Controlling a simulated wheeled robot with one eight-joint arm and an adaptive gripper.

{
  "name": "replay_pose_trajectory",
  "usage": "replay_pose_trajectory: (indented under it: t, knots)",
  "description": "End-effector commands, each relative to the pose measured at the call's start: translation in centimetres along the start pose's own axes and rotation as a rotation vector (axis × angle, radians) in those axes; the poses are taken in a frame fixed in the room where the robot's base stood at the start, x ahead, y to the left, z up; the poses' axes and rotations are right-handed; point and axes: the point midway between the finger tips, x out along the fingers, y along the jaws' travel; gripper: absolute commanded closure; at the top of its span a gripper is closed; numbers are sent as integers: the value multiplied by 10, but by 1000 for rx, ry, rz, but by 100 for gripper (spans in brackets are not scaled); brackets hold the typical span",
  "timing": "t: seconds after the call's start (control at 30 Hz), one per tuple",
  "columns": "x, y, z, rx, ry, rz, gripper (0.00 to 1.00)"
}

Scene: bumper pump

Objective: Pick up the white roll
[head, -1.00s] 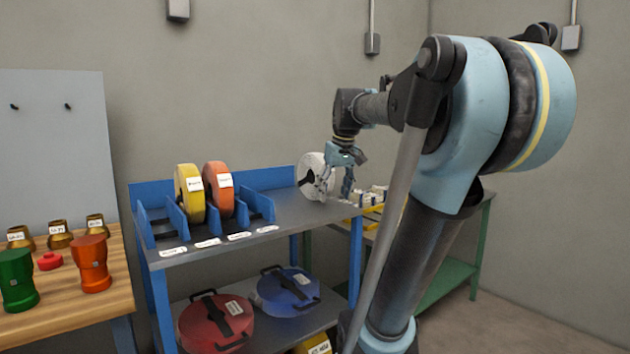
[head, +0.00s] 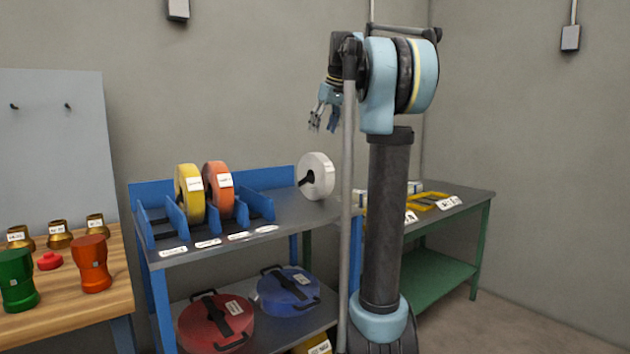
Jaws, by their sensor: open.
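The white roll (head: 321,176) stands upright on its edge at the right end of the blue rack's grey top (head: 285,226). Its dark hub shows on its left side. My gripper (head: 323,127) hangs above the roll, with its fingers pointing down and apart. It is open and empty, with a clear gap between the fingertips and the roll.
Yellow (head: 191,193) and orange (head: 219,190) rolls stand between blue dividers to the left. Red (head: 216,322) and blue (head: 289,291) reels lie on the lower shelf. A green-legged table (head: 468,203) with yellow items stands at right. A wooden bench (head: 85,300) is at left.

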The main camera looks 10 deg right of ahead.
Motion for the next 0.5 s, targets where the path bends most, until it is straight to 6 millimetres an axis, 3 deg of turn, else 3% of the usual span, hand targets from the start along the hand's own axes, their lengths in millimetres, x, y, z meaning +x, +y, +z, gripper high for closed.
replay_pose_trajectory:
  t: [0.5]
  knots:
    - [90, -2, 1, -1, 0, 0, 40]
